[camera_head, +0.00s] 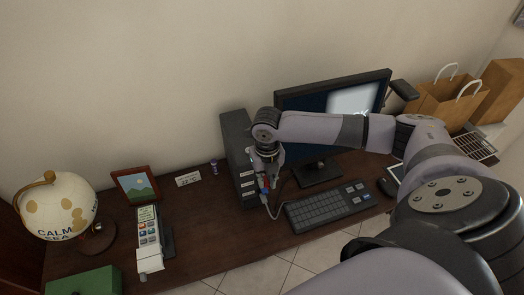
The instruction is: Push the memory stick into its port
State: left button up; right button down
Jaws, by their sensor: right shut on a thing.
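My right gripper (264,183) reaches down from the right to the front face of a dark computer tower (237,150). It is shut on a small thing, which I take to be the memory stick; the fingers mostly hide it. My left gripper is out of view.
A pale cable runs beside the tower to the keyboard (330,205). The monitor (318,172) stands behind my right arm. On the left are a card terminal (148,238), a picture frame (136,185), a globe (58,207) and a green box (84,283). Paper bags (447,100) stand far right.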

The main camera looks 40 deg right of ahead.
jog(key=shift+w+d, duration=0.15)
jog(key=shift+w, duration=0.4)
dwell(0.8)
jog(key=c, duration=1.5)
grip_release()
jog(key=shift+o, duration=0.2)
